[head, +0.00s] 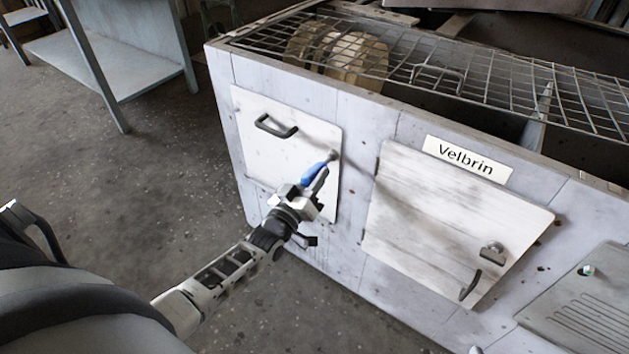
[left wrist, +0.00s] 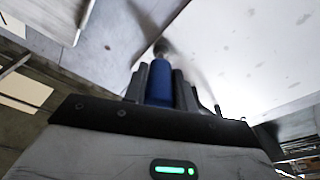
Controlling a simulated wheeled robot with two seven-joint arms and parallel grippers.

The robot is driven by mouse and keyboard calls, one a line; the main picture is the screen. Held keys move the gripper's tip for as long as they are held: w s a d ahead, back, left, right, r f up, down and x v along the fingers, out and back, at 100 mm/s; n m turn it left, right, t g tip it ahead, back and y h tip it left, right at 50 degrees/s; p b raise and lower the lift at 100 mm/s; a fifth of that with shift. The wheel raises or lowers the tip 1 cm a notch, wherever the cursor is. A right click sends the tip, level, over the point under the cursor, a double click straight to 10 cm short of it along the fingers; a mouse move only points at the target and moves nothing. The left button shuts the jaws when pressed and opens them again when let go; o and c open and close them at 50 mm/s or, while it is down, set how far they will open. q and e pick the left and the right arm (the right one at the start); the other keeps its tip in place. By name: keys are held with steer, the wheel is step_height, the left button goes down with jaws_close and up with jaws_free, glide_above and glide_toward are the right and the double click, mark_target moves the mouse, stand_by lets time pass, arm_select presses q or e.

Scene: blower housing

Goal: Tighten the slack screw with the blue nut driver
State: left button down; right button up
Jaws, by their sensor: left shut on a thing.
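My left gripper (head: 316,182) is shut on the blue nut driver (head: 314,171), which also shows between the fingers in the left wrist view (left wrist: 159,82). The driver's tip points up and right to a screw spot (head: 333,155) near the right edge of the left white panel (head: 290,146). In the left wrist view the tip meets a small round grey-brown part (left wrist: 162,48). I cannot tell whether the tip is seated on the screw head or just in front of it. The screw itself is mostly hidden. My right gripper is not in view.
The left panel has a dark handle (head: 276,126). To its right is a white door (head: 447,226) with a latch, under a "Velbrin" label (head: 467,157). A wire grid (head: 440,75) covers the housing's top. A table (head: 120,60) stands at the back left. The floor between is clear.

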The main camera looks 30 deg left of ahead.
arm_select(q)
steer(key=shift+m, duration=0.3)
steer(key=c, duration=1.7)
jaws_free()
steer(key=shift+c, duration=0.2)
jaws_close()
steer(key=shift+s+r, duration=0.1)
steer(key=shift+s, duration=0.05)
steer(key=shift+s+a+p, duration=0.1)
steer(key=shift+s+p, duration=0.35)
steer(key=shift+s+a+p, duration=0.1)
steer(key=shift+s+p, duration=0.65)
steer(key=shift+s, duration=0.7)
steer(key=p, duration=0.3)
glide_toward(305, 185)
steer(key=shift+a+r, duration=0.3)
steer(key=shift+r, duration=0.4)
